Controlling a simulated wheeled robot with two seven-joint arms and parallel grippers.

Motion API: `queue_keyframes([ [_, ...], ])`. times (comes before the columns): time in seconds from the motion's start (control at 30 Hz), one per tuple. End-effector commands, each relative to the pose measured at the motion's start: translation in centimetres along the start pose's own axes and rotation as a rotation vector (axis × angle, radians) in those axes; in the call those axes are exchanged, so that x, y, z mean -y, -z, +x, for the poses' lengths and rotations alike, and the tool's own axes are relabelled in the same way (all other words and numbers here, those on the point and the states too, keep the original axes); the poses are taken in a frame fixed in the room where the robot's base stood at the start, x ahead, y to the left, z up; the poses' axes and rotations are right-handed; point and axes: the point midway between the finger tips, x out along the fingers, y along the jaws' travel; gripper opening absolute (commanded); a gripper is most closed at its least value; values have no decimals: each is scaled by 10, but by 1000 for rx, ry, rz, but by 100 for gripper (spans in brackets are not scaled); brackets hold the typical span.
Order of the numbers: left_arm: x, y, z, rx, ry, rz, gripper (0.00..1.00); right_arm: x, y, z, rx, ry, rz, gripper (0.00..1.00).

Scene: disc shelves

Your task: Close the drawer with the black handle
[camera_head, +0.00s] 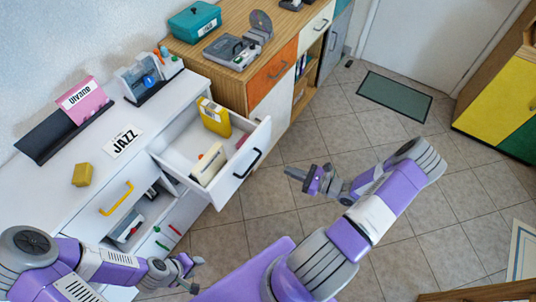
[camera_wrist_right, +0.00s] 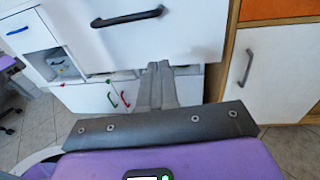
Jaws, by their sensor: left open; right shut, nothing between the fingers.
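The white drawer (camera_head: 222,182) with the black handle (camera_head: 247,163) is pulled out from the white cabinet in the head view. It holds a yellow box (camera_head: 214,117) and a cream-coloured box (camera_head: 208,163). In the right wrist view the drawer front (camera_wrist_right: 190,32) with its black handle (camera_wrist_right: 127,17) is ahead of my gripper. My right gripper (camera_head: 290,173) is shut and empty, to the right of the drawer front and apart from it in the head view; its fingers also show in the right wrist view (camera_wrist_right: 158,70). My left gripper (camera_head: 193,273) is low, in front of the cabinet, open.
A drawer with a yellow handle (camera_head: 117,198) is at the left, above an open compartment (camera_head: 130,227). A wooden cabinet with an orange drawer (camera_head: 272,73) stands behind the open drawer. Tiled floor (camera_head: 330,120) is free to the right.

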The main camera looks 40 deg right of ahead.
Motion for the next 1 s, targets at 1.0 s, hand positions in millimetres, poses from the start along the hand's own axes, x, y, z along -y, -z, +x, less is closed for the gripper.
queue_keyframes([
  [1.0,15,2,40,0,0,0,43,46,-10,113,58,130,5,0],
])
